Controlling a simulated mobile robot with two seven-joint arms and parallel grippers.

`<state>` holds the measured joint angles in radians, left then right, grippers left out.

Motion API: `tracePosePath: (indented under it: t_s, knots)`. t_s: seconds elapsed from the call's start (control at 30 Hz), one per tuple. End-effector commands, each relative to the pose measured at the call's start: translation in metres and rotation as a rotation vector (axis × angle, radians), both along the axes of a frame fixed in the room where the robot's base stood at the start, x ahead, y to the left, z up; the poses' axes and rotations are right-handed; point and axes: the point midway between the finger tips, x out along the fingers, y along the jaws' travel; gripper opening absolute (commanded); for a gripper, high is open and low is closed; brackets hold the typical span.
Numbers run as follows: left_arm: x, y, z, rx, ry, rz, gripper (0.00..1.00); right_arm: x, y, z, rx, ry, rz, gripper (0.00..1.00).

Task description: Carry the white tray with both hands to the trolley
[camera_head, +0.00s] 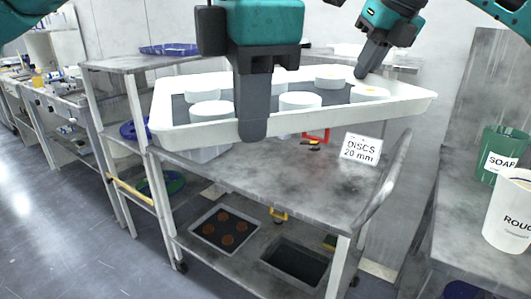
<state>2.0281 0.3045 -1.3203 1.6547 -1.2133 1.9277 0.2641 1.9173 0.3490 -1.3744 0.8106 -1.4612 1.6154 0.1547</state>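The white tray (345,116) is at the middle of the head view and appears to hang above the top of the grey trolley (315,185).
A sign reading "DISCS 20 mm" (361,149) stands on the trolley top, near a red-framed item (316,136). The lower shelf holds a tray of brown discs (225,230) and a dark bin (296,262). At right are a green soap container (501,155) and a white tub (510,215).

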Motion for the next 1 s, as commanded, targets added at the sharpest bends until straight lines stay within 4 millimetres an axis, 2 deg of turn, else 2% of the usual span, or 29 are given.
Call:
tracePosePath:
  t_s: [0.63,1.0]
  knots:
    - [0.0,0.001,0.0,0.0,-0.001,-0.004,0.0,0.0,0.0,0.0,0.002,-0.004,-0.004,0.0]
    - [0.009,0.012,-0.024,-0.001,-0.001,-0.065,0.0,-0.004,-0.005,-0.023,0.002,-0.003,-0.066,0.0]
